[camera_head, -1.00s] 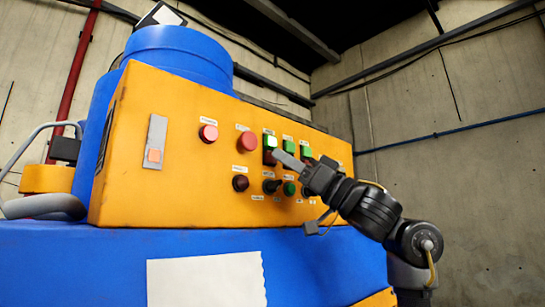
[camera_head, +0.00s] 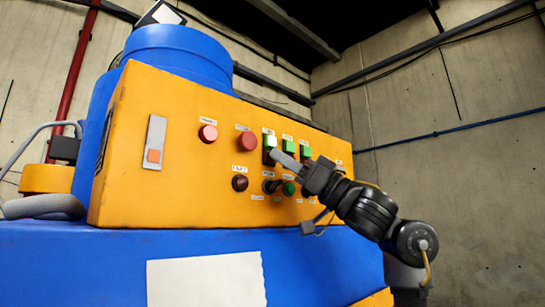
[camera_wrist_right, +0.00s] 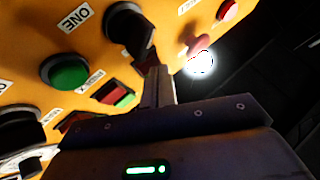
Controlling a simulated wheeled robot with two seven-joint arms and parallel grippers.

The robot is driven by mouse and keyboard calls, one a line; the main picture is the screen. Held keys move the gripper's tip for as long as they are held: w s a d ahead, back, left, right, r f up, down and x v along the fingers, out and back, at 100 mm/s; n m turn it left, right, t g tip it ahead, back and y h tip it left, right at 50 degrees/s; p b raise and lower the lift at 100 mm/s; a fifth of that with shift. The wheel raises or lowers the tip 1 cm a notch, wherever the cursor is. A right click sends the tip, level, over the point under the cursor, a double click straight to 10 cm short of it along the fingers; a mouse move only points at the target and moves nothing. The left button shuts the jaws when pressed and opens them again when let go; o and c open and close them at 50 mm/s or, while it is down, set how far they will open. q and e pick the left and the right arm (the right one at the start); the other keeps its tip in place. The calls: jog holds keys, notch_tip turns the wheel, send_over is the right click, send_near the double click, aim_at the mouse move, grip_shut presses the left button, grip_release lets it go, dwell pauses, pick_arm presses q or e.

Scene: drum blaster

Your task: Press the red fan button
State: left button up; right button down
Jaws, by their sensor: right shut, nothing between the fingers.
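The yellow control panel (camera_head: 190,185) carries several paired buttons, green above red, to the right of two round red buttons. The labels are too small to read, so I cannot tell which is marked fan. My right gripper (camera_head: 276,155) is shut and empty, its tip over the lower part of the leftmost pair (camera_head: 269,141), mostly hiding that pair's red part. In the right wrist view, the shut fingers (camera_wrist_right: 158,82) point at the panel beside another red-and-green pair (camera_wrist_right: 115,94). I cannot tell whether the tip touches the button. My left gripper is out of view.
A round red button (camera_head: 247,140) and a pinkish one (camera_head: 208,133) lie left of the tip. Below are a dark red button (camera_head: 240,183), a black selector knob (camera_head: 271,186) and a green button (camera_head: 289,188). Free space lies right of the panel.

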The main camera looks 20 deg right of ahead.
jog(key=shift+w, duration=0.15)
dwell(0.5)
jog(key=shift+s+d+b, duration=0.2)
jog(key=shift+s+b, duration=0.25)
jog(key=shift+s, duration=0.35)
jog(key=shift+s+d+b, duration=0.3)
jog(key=shift+s+b, duration=0.1)
jog(key=shift+s, duration=0.4)
jog(key=shift+s+d+b, duration=0.25)
jog(key=shift+s+b, duration=0.2)
jog(key=shift+s, duration=0.3)
jog(key=shift+s+d+b, duration=0.3)
jog(key=shift+s+b, duration=0.1)
jog(key=shift+s, duration=0.4)
jog(key=shift+f, duration=0.1)
